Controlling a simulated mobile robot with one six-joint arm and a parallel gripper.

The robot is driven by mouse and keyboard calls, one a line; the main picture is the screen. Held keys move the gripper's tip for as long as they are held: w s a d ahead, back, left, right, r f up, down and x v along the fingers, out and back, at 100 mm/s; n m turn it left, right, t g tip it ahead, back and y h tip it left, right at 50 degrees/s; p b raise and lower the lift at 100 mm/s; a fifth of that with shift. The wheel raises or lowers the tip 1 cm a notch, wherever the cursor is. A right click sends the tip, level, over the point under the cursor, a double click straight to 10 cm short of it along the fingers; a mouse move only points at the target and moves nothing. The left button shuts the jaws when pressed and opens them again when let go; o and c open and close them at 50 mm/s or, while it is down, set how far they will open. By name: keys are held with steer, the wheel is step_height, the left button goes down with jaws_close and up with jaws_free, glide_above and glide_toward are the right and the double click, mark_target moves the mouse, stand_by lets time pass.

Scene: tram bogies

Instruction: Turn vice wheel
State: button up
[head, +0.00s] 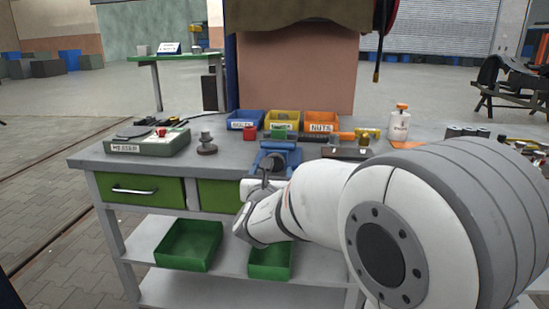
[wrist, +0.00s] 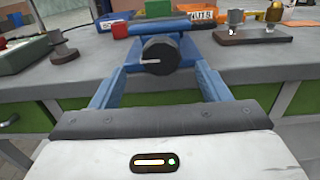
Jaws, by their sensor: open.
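The blue vice (head: 281,150) stands at the front edge of the grey workbench. In the wrist view its blue body (wrist: 160,28) lies straight ahead. Its dark round wheel (wrist: 160,54) faces me, with a thin light handle pointing left. My gripper (wrist: 156,72) is open, with one blue finger on each side of the wheel's lower part. I cannot tell whether the fingers touch it. In the head view my gripper (head: 262,183) is in front of the vice and my arm partly hides it.
Blue, yellow and orange bins (head: 322,122) stand behind the vice. A meter box (head: 148,142) and a dark round-based fitting (head: 206,144) are on the left. A white bottle (head: 400,122) is on the right. A green drawer (head: 140,190) and green trays (head: 189,245) are below.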

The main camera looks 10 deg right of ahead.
mark_target(275, 171)
steer(key=x, duration=0.7)
steer(key=shift+w+d+f+b, duration=0.1)
steer(key=shift+b, duration=0.2)
steer(key=shift+c, duration=0.2)
steer(key=c, duration=0.9)
